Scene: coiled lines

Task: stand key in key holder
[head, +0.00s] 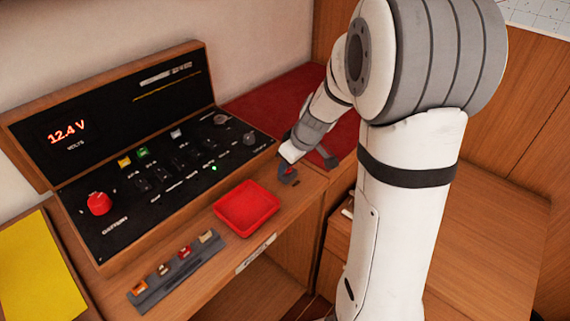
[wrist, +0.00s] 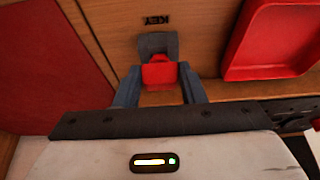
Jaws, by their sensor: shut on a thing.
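The red key (wrist: 159,75) is between the two blue-grey fingers of my gripper (wrist: 158,92), which is shut on it. The grey key holder (wrist: 157,44) is directly beyond the key in the wrist view, by the printed KEY label (wrist: 155,20). The key's far end overlaps the holder in the picture; I cannot tell whether it is seated in it. In the head view my gripper (head: 288,174) is low over the wooden counter, right of the red tray, and its fingers hide most of the key and holder.
The red tray (head: 246,208) stands empty close to my gripper. A black switch panel (head: 160,165) with a red knob (head: 98,203) lies behind it. A grey rack (head: 178,274) with several small coloured pieces is at the front left. A red mat (head: 275,105) lies behind my arm.

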